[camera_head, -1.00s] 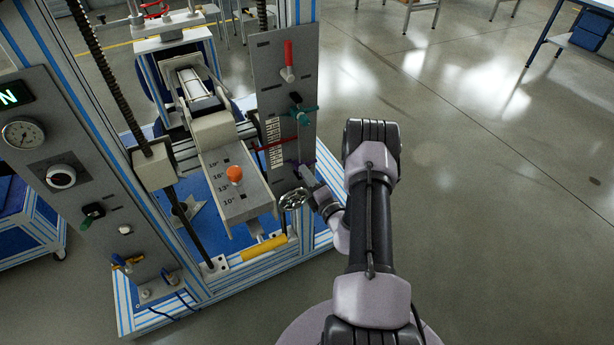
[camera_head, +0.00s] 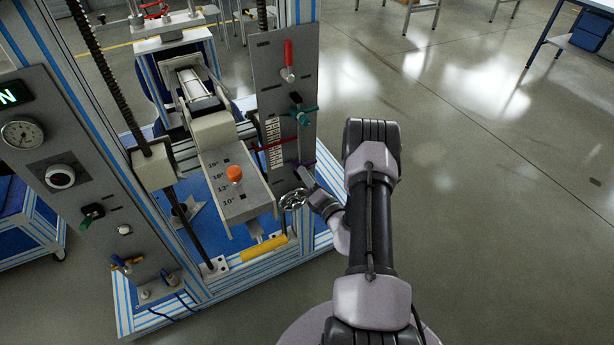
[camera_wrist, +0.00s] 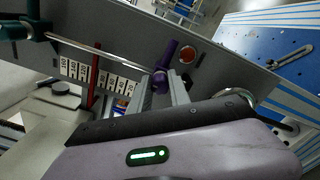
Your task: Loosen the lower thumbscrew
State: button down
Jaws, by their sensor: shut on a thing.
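The lower thumbscrew (camera_wrist: 169,55) is purple with a bar-shaped handle and sits on the grey side plate. In the wrist view my gripper (camera_wrist: 162,88) has its two fingers on either side of the purple knob, shut on it.
The plate (camera_head: 270,72) carries a red handle (camera_head: 288,60) and a column of white number labels (camera_head: 275,140). A handwheel (camera_head: 293,199) is close below my gripper. A tilted ramp with an orange knob (camera_head: 234,174) stands to the left. Open floor lies to the right.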

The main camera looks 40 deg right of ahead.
jog(key=c, duration=1.2)
grip_release()
jog(key=p+v, duration=0.3)
jog(key=v, duration=1.4)
jog(key=shift+s+a+p, duration=0.15)
jog(key=shift+s+p, duration=0.05)
jog(key=shift+p, duration=0.15)
jog(key=shift+s, duration=0.1)
